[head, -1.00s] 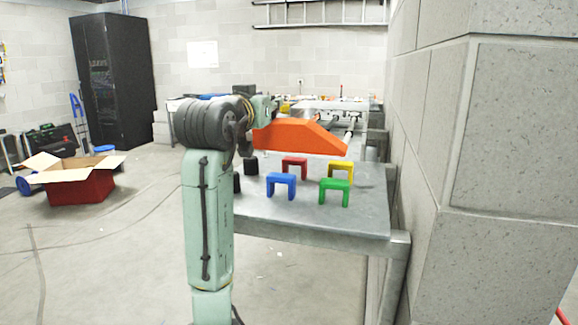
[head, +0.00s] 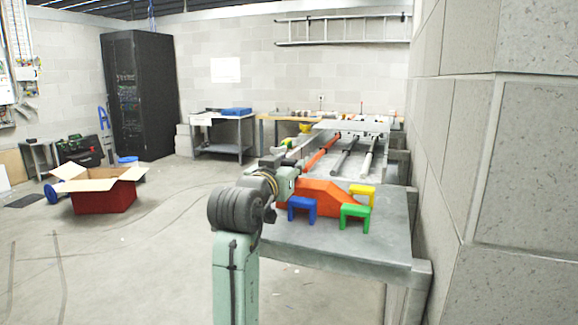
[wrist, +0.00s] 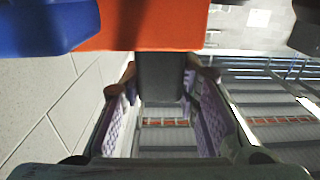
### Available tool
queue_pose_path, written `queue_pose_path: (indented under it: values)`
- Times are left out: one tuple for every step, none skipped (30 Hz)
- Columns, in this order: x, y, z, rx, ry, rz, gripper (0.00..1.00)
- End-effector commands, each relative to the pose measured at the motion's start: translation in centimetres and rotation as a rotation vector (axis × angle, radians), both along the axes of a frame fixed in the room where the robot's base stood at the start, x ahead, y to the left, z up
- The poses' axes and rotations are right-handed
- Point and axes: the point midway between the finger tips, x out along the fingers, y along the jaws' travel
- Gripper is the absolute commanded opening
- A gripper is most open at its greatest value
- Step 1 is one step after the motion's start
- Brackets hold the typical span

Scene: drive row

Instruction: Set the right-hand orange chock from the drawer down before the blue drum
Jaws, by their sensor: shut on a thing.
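The orange chock (head: 322,194) is a long block with sloping ends, low over or on the near part of the metal bench. In the wrist view its orange face (wrist: 155,22) crosses the top. My gripper (wrist: 160,95) is shut on a dark grey part (wrist: 160,75) that adjoins the orange block; in the head view my arm hides the fingers. I cannot tell whether the chock touches the bench. No drawer shows. I cannot make out a blue drum for certain; a rounded blue thing (head: 53,193) lies on the floor by the red box.
Blue (head: 302,207), green (head: 355,215) and yellow (head: 362,192) arches stand close around the chock on the bench (head: 330,246). Red, dark and pale rods (head: 320,154) run behind. A block wall (head: 480,150) closes the right. An open red box (head: 103,199) stands on open floor.

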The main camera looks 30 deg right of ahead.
Motion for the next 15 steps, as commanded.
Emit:
queue_pose_path:
  values:
    - [-0.02,0.04,-0.10,-0.002,-0.002,0.000,0.00]
    - [-0.02,0.04,-0.22,-0.002,-0.002,0.000,0.00]
    - [0.01,0.01,-0.29,0.000,0.000,0.000,0.30]
    - [0.01,0.01,-0.25,0.000,0.000,0.000,0.32]
    - [0.01,0.01,-0.24,0.000,0.000,0.000,0.34]
    - [0.01,0.00,-0.25,0.000,0.000,0.000,0.37]
    - [0.01,0.00,-0.25,0.000,0.000,0.000,0.39]
    - [0.01,0.00,-0.24,0.000,0.000,0.000,0.41]
    - [0.01,0.00,-0.24,0.000,0.000,0.000,0.43]
    - [0.01,0.00,-0.24,0.000,0.000,0.000,0.46]
    - [0.01,0.00,-0.24,0.000,0.000,0.000,0.47]
    - [0.01,0.00,-0.24,0.000,0.000,0.000,0.49]
    - [0.01,0.00,-0.24,0.000,0.000,0.000,0.49]
    - [0.01,0.00,-0.24,0.000,0.000,0.000,0.49]
    - [0.01,0.00,-0.23,0.000,0.000,0.000,0.49]
